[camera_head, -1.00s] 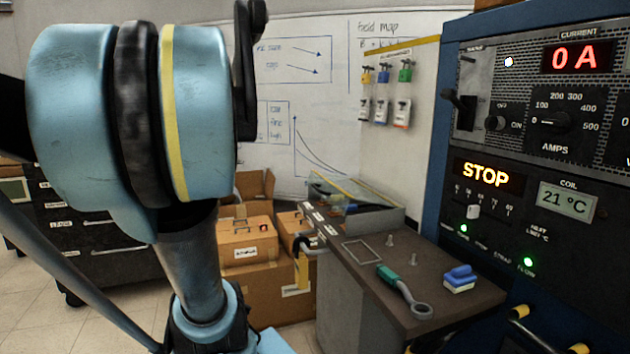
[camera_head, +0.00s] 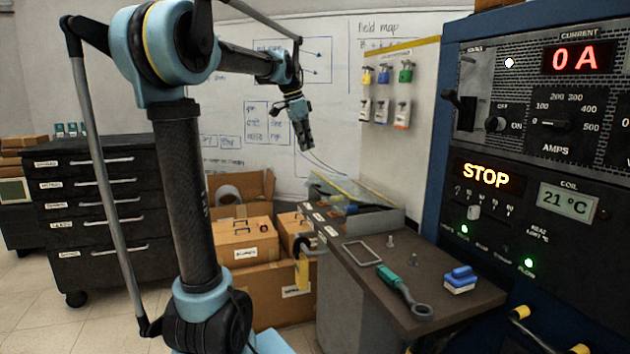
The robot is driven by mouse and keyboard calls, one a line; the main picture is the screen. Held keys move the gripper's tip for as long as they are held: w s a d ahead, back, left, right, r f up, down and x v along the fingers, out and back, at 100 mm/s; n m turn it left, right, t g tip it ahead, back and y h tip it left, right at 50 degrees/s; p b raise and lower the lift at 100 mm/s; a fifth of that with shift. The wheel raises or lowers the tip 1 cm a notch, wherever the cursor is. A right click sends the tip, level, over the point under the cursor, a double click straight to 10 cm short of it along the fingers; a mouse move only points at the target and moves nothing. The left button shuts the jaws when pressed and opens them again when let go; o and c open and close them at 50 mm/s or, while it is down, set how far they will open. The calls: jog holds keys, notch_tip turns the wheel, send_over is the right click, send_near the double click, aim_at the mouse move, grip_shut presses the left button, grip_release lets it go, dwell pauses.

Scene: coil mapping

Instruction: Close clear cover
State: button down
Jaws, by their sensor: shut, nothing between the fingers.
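The clear cover (camera_head: 347,189) has a yellowish edge and sits over a low grey box (camera_head: 378,220) at the back of the bench. It looks tilted up; its exact angle is hard to tell. My gripper (camera_head: 308,148) is shut and empty, pointing down. In the picture it is above and left of the cover, apart from it, in front of the whiteboard. What lies under the cover is too small to make out.
The brown bench top (camera_head: 425,275) holds a metal frame (camera_head: 361,253), a green-handled wrench (camera_head: 404,292), a blue block (camera_head: 460,279) and small posts. The power cabinet (camera_head: 545,200) stands at right, showing STOP and 0 A. Cardboard boxes (camera_head: 245,240) stand left of the bench.

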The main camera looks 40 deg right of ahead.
jog(key=x, duration=1.4)
jog(key=shift+s+d+r, duration=0.1)
jog(key=shift+d, duration=0.2)
